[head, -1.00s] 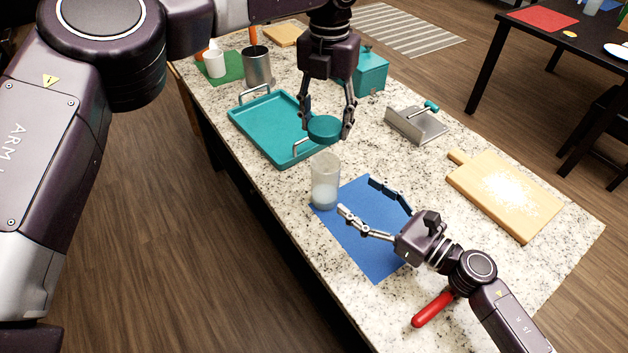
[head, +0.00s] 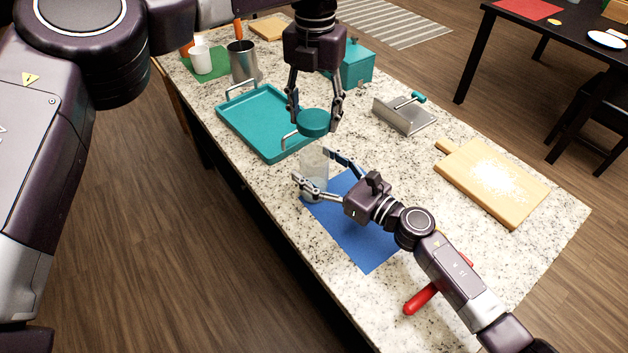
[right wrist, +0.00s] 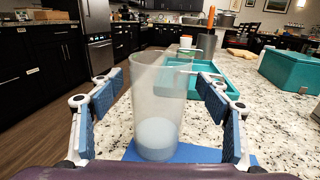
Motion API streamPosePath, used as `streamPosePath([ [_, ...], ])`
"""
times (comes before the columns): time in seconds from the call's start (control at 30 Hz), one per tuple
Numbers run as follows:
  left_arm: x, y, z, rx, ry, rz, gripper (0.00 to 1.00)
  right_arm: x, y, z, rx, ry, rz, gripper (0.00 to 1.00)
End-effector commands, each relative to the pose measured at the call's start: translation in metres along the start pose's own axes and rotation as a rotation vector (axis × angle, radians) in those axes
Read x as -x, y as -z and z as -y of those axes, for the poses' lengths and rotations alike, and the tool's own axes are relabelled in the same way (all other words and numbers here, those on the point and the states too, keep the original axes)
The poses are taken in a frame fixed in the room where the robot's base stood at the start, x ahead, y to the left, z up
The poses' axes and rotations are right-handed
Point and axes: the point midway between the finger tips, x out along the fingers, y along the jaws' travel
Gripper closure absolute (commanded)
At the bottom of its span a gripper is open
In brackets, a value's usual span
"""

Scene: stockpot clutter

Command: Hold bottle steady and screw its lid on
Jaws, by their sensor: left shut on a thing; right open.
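The clear bottle (head: 314,166), with pale contents at its bottom, stands upright and uncapped at the far left corner of the blue mat (head: 362,241). It also shows in the right wrist view (right wrist: 158,100). My left gripper (head: 315,117) is shut on the teal lid (head: 313,123) and holds it level above the bottle, apart from its rim. My right gripper (head: 314,171) is open around the bottle, a finger on each side. In the right wrist view (right wrist: 160,115) gaps show between both finger pads and the bottle.
A teal tray (head: 233,117) lies just behind the bottle. A metal scraper (head: 404,117) and a cutting board with white powder (head: 456,181) are to the right. A red-handled tool (head: 421,299) lies beneath my right arm. A teal box (head: 357,67) and metal pot (head: 242,63) stand farther back.

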Motion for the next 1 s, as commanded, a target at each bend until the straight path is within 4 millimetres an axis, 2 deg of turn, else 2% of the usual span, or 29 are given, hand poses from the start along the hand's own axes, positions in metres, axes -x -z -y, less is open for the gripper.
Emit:
streamPosePath([
  [0.13, 0.0001, 0.0, 0.0001, 0.0, 0.0, 0.0, 0.66, -0.0107, -0.0003, -0.0004, 0.0, -0.001, 0.0, 0.3],
  [0.47, 0.0001, 0.0, 0.0001, 0.0, 0.0, 0.0, 0.66, -0.0127, -0.0002, -0.0004, 0.001, 0.0, 0.0, 0.3],
  [1.0, 0.0001, 0.0, 0.0002, 0.0, 0.0, 0.0, 0.66, -0.0123, -0.0001, -0.0003, 0.0, 0.0, 0.0, 0.88],
])
